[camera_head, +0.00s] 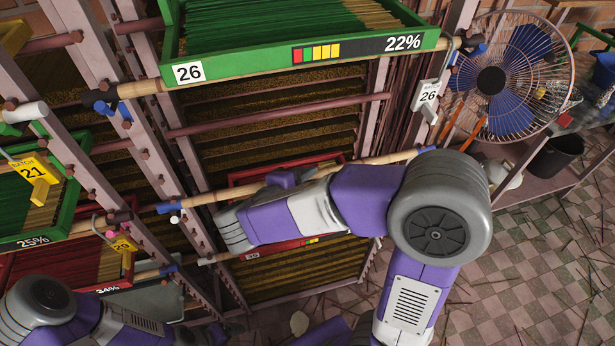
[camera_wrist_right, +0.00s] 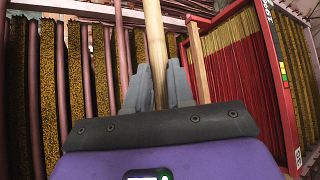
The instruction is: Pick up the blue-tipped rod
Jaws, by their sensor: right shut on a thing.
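The blue-tipped rod (camera_head: 222,192) is pale wood with a blue cap at each end. It slants across the rack in the head view, left end lower, in front of a red tray. In the right wrist view the rod (camera_wrist_right: 155,45) runs upright between the fingers of my right gripper (camera_wrist_right: 158,90), which is shut on it. In the head view my forearm hides most of that gripper, and the rod's middle is partly covered. Whether the rod's ends rest on supports is unclear. My left arm shows at the lower left; its gripper is not visible.
A red tray (camera_head: 282,248) marked 35 is just behind and below my forearm. Rack posts (camera_head: 184,165) stand close by. A fan (camera_head: 505,85) is at the upper right; open floor lies lower right.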

